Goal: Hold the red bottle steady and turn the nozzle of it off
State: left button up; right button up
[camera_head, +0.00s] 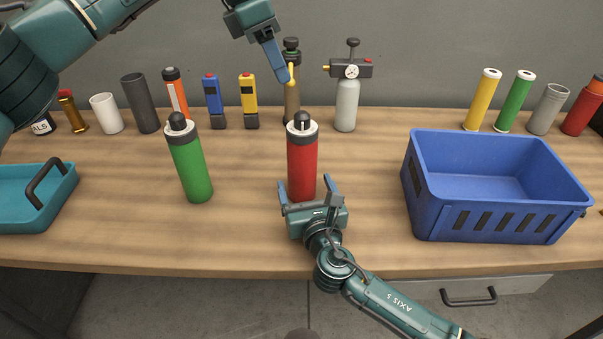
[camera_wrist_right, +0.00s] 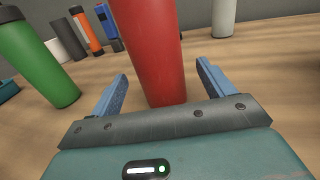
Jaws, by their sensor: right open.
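The red bottle (camera_head: 302,165) stands upright on the bench, with a grey collar and a black nozzle (camera_head: 302,120) on top. My right gripper (camera_head: 306,186) is open, low at the bottle's near side. In the right wrist view, its blue fingers (camera_wrist_right: 162,78) stand on either side of the red bottle (camera_wrist_right: 152,45), with gaps visible; the nozzle is out of that view. My left gripper (camera_head: 284,76) is in the air above the red bottle, pointing down, apart from the nozzle. Its fingers overlap from this side, so its opening is unclear.
A green bottle (camera_head: 189,165) stands left of the red one. A blue crate (camera_head: 490,217) is at right and a teal tray (camera_head: 30,220) at left. Several bottles and tools line the back, including a grey gas bottle (camera_head: 347,105). Bare wood lies between the red bottle and the crate.

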aim_at(301, 172)
jog(key=shift+x, duration=2.55)
jog(key=shift+c, duration=0.4)
